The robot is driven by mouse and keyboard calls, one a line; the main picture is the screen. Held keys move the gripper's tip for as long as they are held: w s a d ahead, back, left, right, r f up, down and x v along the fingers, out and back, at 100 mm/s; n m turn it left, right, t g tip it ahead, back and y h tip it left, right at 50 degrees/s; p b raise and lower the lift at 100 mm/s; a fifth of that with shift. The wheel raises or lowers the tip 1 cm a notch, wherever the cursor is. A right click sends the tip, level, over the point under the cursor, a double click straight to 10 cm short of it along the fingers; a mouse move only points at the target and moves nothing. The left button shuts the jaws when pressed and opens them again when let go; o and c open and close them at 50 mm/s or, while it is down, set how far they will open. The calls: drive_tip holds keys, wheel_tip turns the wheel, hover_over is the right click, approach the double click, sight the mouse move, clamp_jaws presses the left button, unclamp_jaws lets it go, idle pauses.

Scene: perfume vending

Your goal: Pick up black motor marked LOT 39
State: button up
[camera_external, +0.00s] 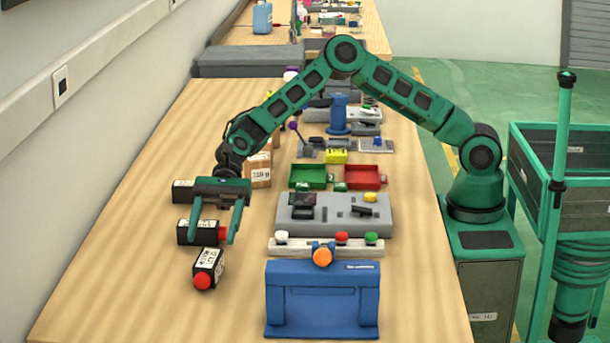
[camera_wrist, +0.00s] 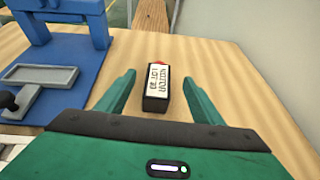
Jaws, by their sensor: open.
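A black box-shaped motor (camera_external: 207,268) with a white label and a red round end lies on the wooden table at the front left. In the wrist view the same motor (camera_wrist: 156,92) lies ahead, between the lines of my fingers, its label up and reading as LOT 39. My gripper (camera_external: 213,238) is open and empty, fingers pointing down, just behind this motor in the external view. Its two fingers also show in the wrist view (camera_wrist: 159,76). A second black motor (camera_external: 187,232) with a red end lies behind, partly covered by my left finger.
Another black labelled box (camera_external: 182,191) lies farther back, beside a brown carton (camera_external: 259,172). A blue stand (camera_external: 322,300) with an orange knob stands to the right. A row of buttons (camera_external: 325,246) and a grey fixture (camera_external: 334,214) lie behind it. The table's left front is clear.

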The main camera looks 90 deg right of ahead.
sight(204, 275)
drive_tip(key=x, duration=0.3)
drive_tip(key=f+x, duration=0.1)
drive_tip(key=x, duration=0.7)
drive_tip(key=shift+d+f, duration=0.25)
drive_tip(key=shift+f, duration=0.15)
drive_tip(key=shift+c, duration=0.6)
drive_tip(key=c, duration=1.3)
